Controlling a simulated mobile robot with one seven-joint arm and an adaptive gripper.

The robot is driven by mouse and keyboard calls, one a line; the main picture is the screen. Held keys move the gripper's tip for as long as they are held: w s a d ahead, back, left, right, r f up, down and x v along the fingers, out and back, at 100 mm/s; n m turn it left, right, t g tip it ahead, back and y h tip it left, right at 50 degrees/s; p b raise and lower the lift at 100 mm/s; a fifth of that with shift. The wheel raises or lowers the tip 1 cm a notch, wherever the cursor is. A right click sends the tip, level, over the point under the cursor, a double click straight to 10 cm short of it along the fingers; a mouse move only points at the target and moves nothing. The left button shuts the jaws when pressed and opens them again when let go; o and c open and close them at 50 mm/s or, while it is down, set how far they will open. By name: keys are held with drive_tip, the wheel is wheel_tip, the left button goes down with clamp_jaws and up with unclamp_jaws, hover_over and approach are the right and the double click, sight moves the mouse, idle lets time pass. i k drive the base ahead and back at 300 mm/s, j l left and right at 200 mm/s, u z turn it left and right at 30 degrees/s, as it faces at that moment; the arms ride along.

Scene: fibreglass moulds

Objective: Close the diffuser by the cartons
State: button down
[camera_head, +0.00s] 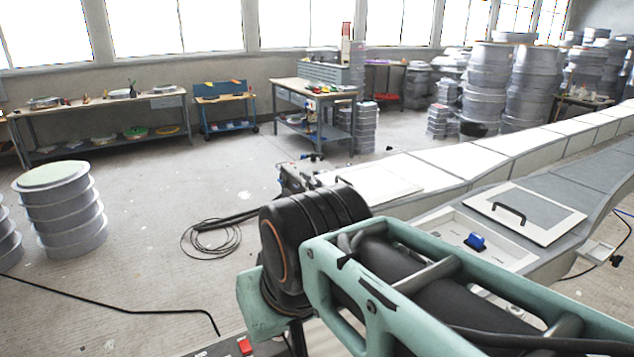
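I cannot pick out a diffuser for certain, and I see no clear cartons. A white-framed grey panel with a black handle (540,212) lies on the long mould at the right. Next to it, on the side nearer my arm, is a pale recess (450,226) with a blue object (475,241) in it. I cannot tell whether the panel is a sliding lid. My arm, teal and black, fills the lower middle and hides part of the mould and floor. My gripper is not in view.
A long mould of white panels (490,160) runs to the back right. Drum-like stacks stand left (65,210) and back right (485,85). Workbenches (100,105) line the back wall. A coiled cable (212,240) lies on otherwise open floor at left centre.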

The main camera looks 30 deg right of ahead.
sight(542, 220)
drive_tip(key=k+z, duration=0.4)
drive_tip(key=k, duration=0.2)
drive_tip(key=z, duration=1.3)
drive_tip(key=i+l+z, duration=0.1)
drive_tip(key=z, duration=0.2)
drive_tip(key=i+l, duration=0.25)
drive_tip(key=i, duration=0.3)
drive_tip(key=i+l+u, duration=0.1)
drive_tip(key=i+l, duration=0.2)
drive_tip(key=i, duration=0.2)
drive_tip(key=i+l, duration=0.3)
drive_tip(key=i, duration=0.2)
drive_tip(key=i+l, duration=0.3)
drive_tip(key=i, duration=0.25)
drive_tip(key=i+z, duration=0.1)
drive_tip(key=i+j, duration=0.05)
drive_tip(key=i, duration=0.05)
